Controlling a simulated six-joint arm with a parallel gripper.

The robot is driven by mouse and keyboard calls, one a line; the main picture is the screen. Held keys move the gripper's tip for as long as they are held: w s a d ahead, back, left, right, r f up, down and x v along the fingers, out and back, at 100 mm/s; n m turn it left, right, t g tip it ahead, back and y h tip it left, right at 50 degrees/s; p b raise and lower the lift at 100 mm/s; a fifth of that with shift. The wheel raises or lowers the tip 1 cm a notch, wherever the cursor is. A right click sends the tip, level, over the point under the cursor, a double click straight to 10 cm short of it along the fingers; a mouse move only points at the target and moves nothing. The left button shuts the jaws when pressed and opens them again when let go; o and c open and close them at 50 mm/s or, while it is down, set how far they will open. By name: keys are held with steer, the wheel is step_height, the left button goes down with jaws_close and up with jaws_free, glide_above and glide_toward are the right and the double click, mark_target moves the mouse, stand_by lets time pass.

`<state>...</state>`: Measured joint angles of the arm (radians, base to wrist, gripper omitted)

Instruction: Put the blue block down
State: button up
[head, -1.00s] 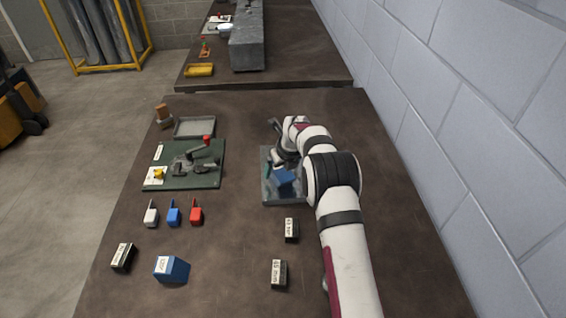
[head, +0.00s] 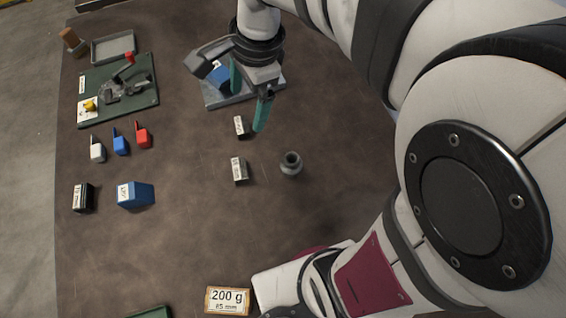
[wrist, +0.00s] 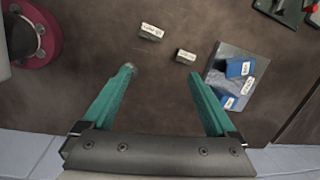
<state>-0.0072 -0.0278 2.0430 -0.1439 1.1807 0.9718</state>
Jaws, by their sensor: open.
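A blue block (head: 221,76) sits on the grey plate (head: 213,99), partly hidden by my arm in the head view. In the wrist view my gripper (wrist: 162,74) is open over bare tabletop, left of the plate and apart from the block.
Another labelled blue block (head: 136,194) stands at the left. Two small labelled blocks (head: 241,126) (head: 239,169) and a grey round piece (head: 291,163) lie nearer. A green board (head: 140,98) with a red-knobbed lever is at the back left.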

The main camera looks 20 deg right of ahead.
steer(key=s+f+n+g, duration=0.1)
steer(key=s+f+n, duration=0.2)
steer(key=s+n, duration=0.7)
steer(key=s, duration=0.8)
steer(key=shift+s+g, duration=0.3)
steer(key=shift+s, duration=0.05)
